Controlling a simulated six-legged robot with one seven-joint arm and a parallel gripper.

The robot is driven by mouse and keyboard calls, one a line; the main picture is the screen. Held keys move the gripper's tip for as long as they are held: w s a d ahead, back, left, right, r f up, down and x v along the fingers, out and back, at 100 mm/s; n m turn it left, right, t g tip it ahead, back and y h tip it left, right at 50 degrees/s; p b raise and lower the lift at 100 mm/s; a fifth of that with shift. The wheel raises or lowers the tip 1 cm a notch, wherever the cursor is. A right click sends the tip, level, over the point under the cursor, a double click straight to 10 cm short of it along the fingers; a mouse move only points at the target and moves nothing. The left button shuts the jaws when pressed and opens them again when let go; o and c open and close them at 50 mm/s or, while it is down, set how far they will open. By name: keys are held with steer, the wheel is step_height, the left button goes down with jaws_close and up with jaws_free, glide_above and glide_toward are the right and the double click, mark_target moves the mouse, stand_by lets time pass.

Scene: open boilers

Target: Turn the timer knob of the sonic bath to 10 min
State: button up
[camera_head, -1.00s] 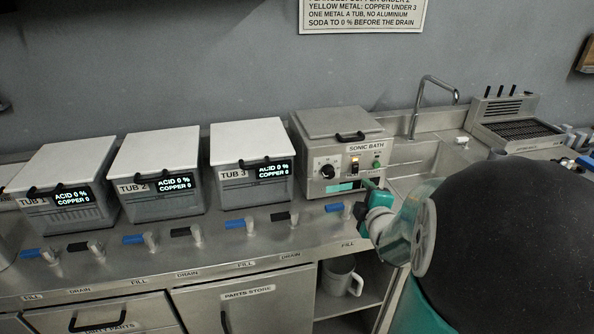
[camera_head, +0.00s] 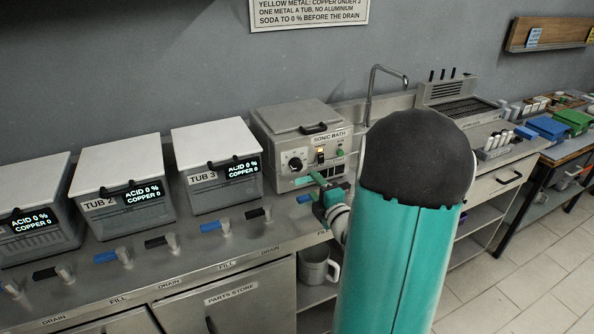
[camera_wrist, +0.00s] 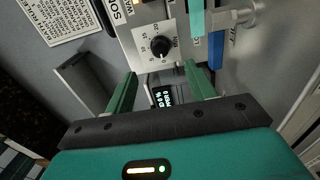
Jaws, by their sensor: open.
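The sonic bath (camera_head: 270,135) is a grey metal box with a closed, handled lid, standing on the counter right of tub 3. Its timer knob (camera_head: 296,164) is a round black dial on the left of the front panel. In the wrist view the knob (camera_wrist: 161,47) sits on a pale numbered dial plate, beyond the fingers and above the gap between them. My gripper (camera_wrist: 158,88) has two green fingers spread apart with nothing between them. In the head view my gripper (camera_head: 318,182) is in front of the bath's lower right panel, apart from the knob.
Tub 3 (camera_head: 212,158) and tub 2 (camera_head: 119,180) stand to the left with white lids. Blue and black valve handles line the counter's front. A lit switch (camera_head: 320,154) and green button sit right of the knob.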

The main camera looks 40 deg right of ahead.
mark_target(299, 168)
steer(key=x, duration=1)
steer(key=shift+a, duration=0.15)
steer(key=c, duration=1)
steer(key=shift+m, duration=0.4)
steer(key=m, duration=0.4)
steer(key=shift+a, duration=0.1)
steer(key=m, duration=0.9)
steer(key=shift+m, duration=1.9)
